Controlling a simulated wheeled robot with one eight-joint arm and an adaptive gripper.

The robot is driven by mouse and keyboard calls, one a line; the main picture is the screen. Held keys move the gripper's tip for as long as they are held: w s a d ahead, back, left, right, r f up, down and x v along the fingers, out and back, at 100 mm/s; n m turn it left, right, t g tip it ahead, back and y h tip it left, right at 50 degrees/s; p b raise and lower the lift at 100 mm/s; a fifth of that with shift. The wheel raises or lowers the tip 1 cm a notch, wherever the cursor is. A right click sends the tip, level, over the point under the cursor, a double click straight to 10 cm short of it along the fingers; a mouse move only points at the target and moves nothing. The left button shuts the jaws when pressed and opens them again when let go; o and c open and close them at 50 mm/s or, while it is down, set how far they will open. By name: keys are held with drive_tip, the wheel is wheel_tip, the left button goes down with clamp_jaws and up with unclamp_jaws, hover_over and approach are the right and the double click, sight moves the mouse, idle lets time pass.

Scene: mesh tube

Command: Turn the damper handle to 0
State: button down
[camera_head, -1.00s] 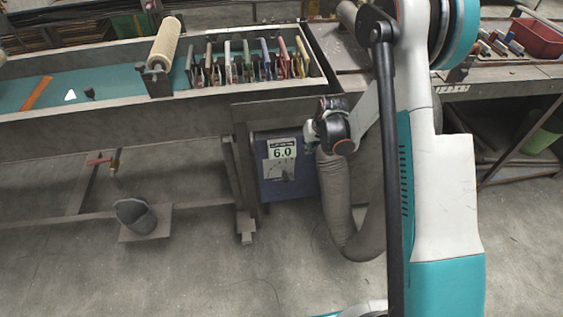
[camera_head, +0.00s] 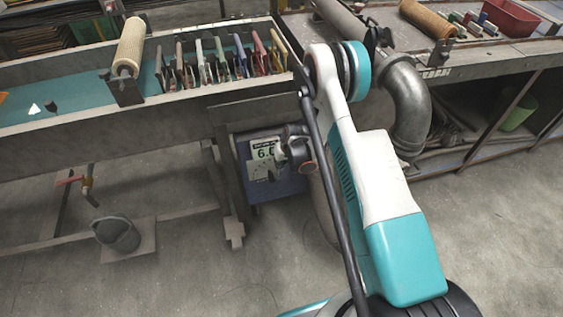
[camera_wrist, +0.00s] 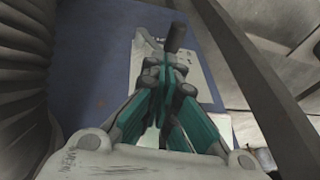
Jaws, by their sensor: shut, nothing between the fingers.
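The blue damper box (camera_head: 290,186) hangs under the bench. Its white panel (camera_head: 256,169) has a display (camera_head: 264,151) showing a 6; the rest of the reading is covered by my wrist. In the wrist view the panel (camera_wrist: 199,72) lies on the blue face beyond my fingers. A dark upright handle (camera_wrist: 177,36) shows just past the fingertips. My gripper (camera_wrist: 168,66) is shut and empty, its tips close to the handle's base; I cannot tell whether they touch it. In the head view my arm hides most of the gripper.
A ribbed grey hose (camera_wrist: 22,75) runs along the left in the wrist view. A bench leg (camera_head: 228,190) stands left of the box. A valve with a red handle (camera_head: 70,181) and a grey boot-like thing (camera_head: 117,234) are farther left. The floor in front is clear.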

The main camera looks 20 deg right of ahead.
sight(272, 174)
drive_tip(key=shift+w+a+f+b, duration=0.1)
drive_tip(key=shift+a+f+b, duration=0.25)
drive_tip(key=shift+f, duration=0.55)
drive_tip(key=shift+w+a+f+b, duration=0.1)
drive_tip(key=shift+a+f+b, duration=0.3)
drive_tip(key=shift+f, duration=0.55)
drive_tip(key=shift+w+a+f+b, duration=0.1)
drive_tip(key=shift+a+f+b, duration=0.25)
drive_tip(key=shift+f, duration=0.55)
